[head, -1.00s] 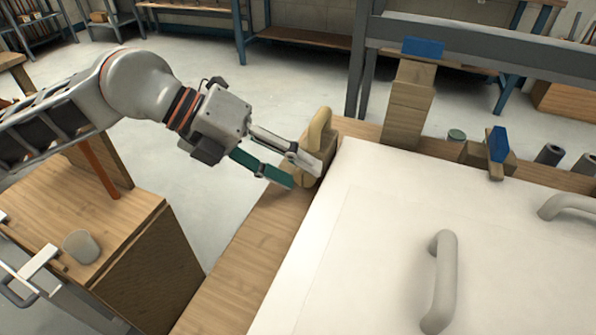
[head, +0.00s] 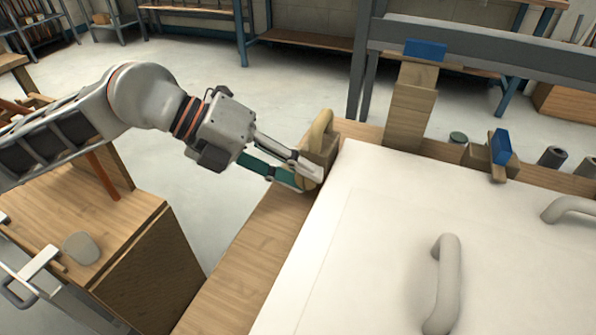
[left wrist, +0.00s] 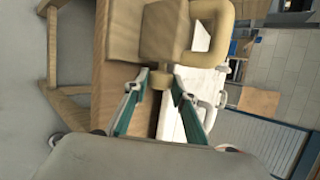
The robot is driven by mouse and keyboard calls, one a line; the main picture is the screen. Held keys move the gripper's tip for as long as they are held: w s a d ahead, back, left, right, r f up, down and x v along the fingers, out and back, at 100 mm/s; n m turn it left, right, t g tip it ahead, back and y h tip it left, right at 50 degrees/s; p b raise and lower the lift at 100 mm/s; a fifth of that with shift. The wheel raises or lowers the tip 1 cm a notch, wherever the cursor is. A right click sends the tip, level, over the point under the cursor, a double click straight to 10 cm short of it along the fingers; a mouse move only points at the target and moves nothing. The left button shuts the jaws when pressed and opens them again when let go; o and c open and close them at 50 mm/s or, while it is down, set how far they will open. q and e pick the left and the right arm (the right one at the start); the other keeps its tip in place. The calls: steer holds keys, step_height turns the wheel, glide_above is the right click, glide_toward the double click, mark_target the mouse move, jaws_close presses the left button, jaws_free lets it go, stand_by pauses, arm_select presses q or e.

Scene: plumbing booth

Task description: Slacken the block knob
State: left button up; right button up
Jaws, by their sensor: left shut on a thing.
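My left gripper (head: 306,178) reaches in from the left and is shut on the knob. In the left wrist view its two fingertips (left wrist: 158,80) lie on either side of the knob. The knob is mostly hidden by the fingers in the head view. My right gripper is not in view.
The white panel (head: 370,240) with a grey curved handle (head: 443,285) lies to the right. A tall wooden post (head: 410,105) and a blue-topped wooden piece (head: 500,150) stand along its far edge. A wooden cabinet (head: 150,235) stands at left; open floor lies beyond.

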arm_select(q)
steer(key=shift+f+h, duration=0.2)
steer(key=shift+h, duration=0.7)
steer(key=shift+a+f+n+g+h, duration=0.15)
steer(key=shift+n+h, duration=0.1)
steer(key=shift+h, duration=0.25)
steer(key=shift+d+f+n+g+h, duration=0.15)
steer(key=shift+n+h, duration=0.1)
steer(key=shift+h, duration=0.25)
steer(key=shift+a+h, duration=0.1)
steer(key=shift+h, duration=0.4)
steer(key=shift+r+n+h+b, duration=0.1)
steer(key=shift+n+h+b, duration=0.25)
steer(key=shift+h, duration=0.25)
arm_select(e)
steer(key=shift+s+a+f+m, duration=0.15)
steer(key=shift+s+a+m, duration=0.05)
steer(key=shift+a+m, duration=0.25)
arm_select(q)
steer(key=o, duration=1.1)
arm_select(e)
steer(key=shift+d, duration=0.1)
arm_select(q)
steer(key=shift+a, duration=0.15)
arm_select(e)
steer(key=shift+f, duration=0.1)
